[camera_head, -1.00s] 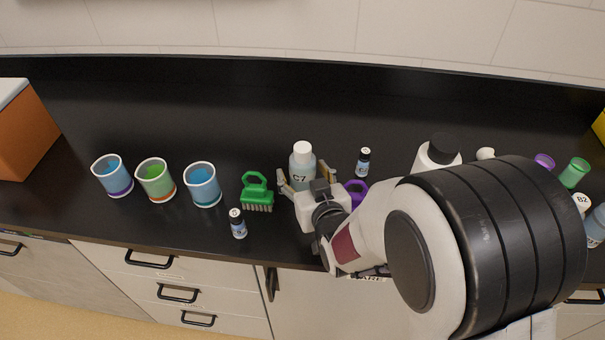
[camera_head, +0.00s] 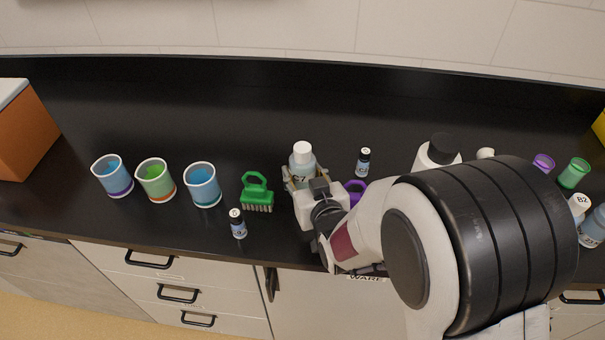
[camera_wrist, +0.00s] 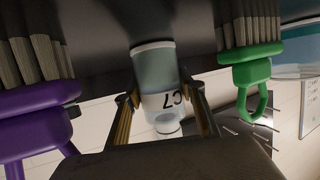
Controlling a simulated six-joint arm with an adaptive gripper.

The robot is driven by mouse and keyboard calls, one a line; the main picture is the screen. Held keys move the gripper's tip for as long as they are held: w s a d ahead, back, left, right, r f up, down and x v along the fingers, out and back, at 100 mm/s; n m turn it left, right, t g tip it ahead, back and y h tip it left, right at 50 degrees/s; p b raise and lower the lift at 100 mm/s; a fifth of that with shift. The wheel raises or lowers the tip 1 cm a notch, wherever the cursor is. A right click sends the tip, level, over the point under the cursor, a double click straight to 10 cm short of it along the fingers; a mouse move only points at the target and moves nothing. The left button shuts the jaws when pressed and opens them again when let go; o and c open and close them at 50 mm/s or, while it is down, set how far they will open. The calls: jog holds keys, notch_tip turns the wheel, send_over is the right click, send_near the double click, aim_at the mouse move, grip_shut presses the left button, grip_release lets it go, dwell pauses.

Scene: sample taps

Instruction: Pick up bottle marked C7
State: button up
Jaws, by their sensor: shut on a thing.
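The bottle marked C7 (camera_head: 301,161) is clear with pale blue-grey contents, a white cap and a white label. It stands upright on the black counter in the head view. My gripper (camera_head: 304,186) is shut on it from the front, with one finger on each side. In the wrist view the bottle (camera_wrist: 156,72) appears upside down, its C7 label between the fingertips of my gripper (camera_wrist: 162,101). The gripper covers the bottle's lower part in the head view, so I cannot tell there whether its base touches the counter.
A green brush (camera_head: 257,194) is close left of the bottle, and a purple brush (camera_head: 356,192) close right. Several cups (camera_head: 203,186) stand left. The counter behind is clear.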

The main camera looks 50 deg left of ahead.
aim_at(302, 147)
jog(key=shift+r, duration=0.15)
jog(key=shift+r, duration=4.9)
